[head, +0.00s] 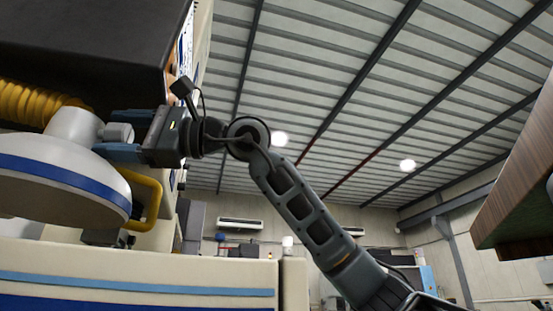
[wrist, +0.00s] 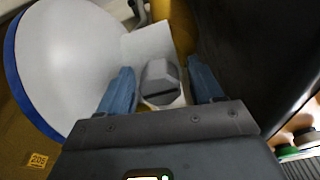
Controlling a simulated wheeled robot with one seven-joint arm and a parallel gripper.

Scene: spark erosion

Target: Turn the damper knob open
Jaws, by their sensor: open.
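The damper knob (wrist: 160,80) is a grey, faceted knob with a dark slot across its face, on a white neck beside a wide white hood. It also shows in the head view (head: 119,132), sticking out from the neck to the right. My gripper (wrist: 159,66) is open, with one blue finger on each side of the knob. In the wrist view a gap shows between each finger and the knob. In the head view my gripper (head: 107,132) has one finger above the knob and one below it.
The white hood (head: 60,175) with a blue band lies just below and left of the fingers. A yellow corrugated hose (head: 35,103), a yellow bent tube (head: 152,195) and a large dark housing (head: 100,45) are close by. A cream cabinet (head: 150,262) stands below.

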